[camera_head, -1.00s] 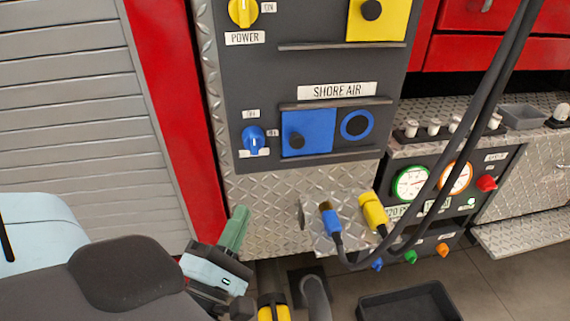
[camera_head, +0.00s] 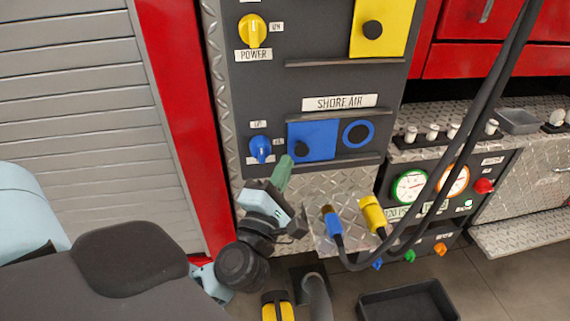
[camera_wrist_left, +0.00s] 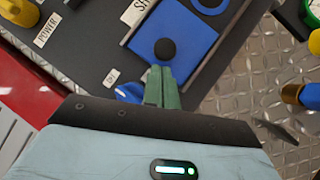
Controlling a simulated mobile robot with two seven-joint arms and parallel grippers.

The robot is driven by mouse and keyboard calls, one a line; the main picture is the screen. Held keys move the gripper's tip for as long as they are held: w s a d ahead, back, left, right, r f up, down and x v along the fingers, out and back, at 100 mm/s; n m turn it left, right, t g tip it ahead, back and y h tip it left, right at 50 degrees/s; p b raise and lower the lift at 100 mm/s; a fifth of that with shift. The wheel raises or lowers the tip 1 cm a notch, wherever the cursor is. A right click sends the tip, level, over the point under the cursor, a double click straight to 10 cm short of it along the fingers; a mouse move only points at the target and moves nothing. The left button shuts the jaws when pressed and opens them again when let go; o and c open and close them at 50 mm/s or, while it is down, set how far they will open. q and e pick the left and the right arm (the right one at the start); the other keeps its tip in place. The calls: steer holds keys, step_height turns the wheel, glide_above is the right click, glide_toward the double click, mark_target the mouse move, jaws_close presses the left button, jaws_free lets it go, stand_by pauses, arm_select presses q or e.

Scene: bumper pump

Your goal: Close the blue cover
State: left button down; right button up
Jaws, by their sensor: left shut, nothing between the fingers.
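The blue cover (camera_head: 318,133) is a flat square plate with a black knob (camera_head: 301,149) at its lower left, set between rails under the SHORE AIR label. The blue-ringed port (camera_head: 358,133) to its right is uncovered. My left gripper (camera_head: 287,160) is shut and empty, its green fingertips at the cover's lower left edge, just below the knob. In the left wrist view the fingers (camera_wrist_left: 161,74) point at the knob (camera_wrist_left: 165,48) on the cover (camera_wrist_left: 190,38), slightly short of it. Whether they touch it is unclear. My right gripper is not in view.
A blue rotary knob (camera_head: 260,148) sits left of the cover, close to the fingers. A yellow cover (camera_head: 383,25) is above. Blue (camera_head: 332,222) and yellow (camera_head: 372,215) plugs with thick black cables hang at the lower right. A black tray (camera_head: 408,302) lies on the floor.

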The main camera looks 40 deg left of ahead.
arm_select(q)
steer(key=shift+w+d+r, duration=0.1)
steer(key=shift+w+d, duration=0.05)
steer(key=shift+w, duration=0.05)
stand_by(0.3)
steer(key=w+d+p, duration=0.2)
steer(key=w+d, duration=0.5)
steer(key=w, duration=0.1)
steer(key=shift+w+d+p, duration=0.15)
steer(key=shift+w+p, duration=0.1)
steer(key=shift+p, duration=0.1)
